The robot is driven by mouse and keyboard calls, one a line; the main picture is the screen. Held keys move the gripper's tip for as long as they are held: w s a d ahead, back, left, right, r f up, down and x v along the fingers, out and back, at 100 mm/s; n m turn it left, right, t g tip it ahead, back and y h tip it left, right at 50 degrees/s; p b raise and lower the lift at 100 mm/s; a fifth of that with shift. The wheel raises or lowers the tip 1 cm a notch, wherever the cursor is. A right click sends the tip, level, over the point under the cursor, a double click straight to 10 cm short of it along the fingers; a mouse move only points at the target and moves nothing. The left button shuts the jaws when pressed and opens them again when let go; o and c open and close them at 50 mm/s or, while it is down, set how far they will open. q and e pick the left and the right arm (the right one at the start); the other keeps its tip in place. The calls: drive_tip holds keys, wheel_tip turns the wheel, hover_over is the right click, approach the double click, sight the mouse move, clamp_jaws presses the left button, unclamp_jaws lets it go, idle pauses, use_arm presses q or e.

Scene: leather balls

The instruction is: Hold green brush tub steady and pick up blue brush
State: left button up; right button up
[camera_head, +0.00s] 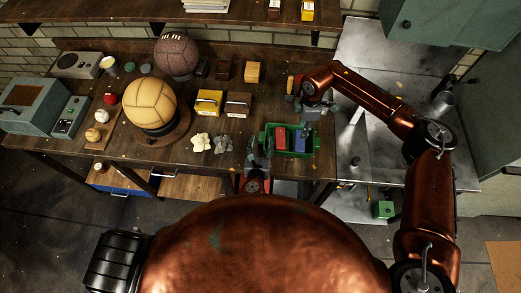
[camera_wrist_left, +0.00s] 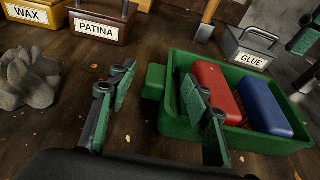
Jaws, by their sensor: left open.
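The green tub (camera_head: 290,153) stands on the workbench near its front right. The red brush (camera_head: 280,138) lies in its left part and the blue brush (camera_head: 299,140) to the right of it. In the left wrist view the tub (camera_wrist_left: 178,125), red brush (camera_wrist_left: 216,90) and blue brush (camera_wrist_left: 264,106) show close up. My left gripper (camera_head: 259,156) is open at the tub's left end. Its fingers (camera_wrist_left: 158,80) stand on either side of the tub's left handle; contact is unclear. My right gripper (camera_head: 311,110) is above the tub's back right; its jaw opening is unclear.
A glue tin (camera_wrist_left: 248,48) stands behind the tub. The patina tin (camera_head: 238,104), wax tin (camera_head: 208,102) and grey lump (camera_head: 222,144) are to the left. A tan ball (camera_head: 150,101) sits on a stand further left. A metal surface (camera_head: 365,150) lies to the right.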

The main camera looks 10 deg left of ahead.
sight(262, 134)
use_arm(q)
drive_tip(key=shift+x, duration=1.95)
clamp_jaws()
use_arm(e)
drive_tip(key=shift+o, duration=0.4)
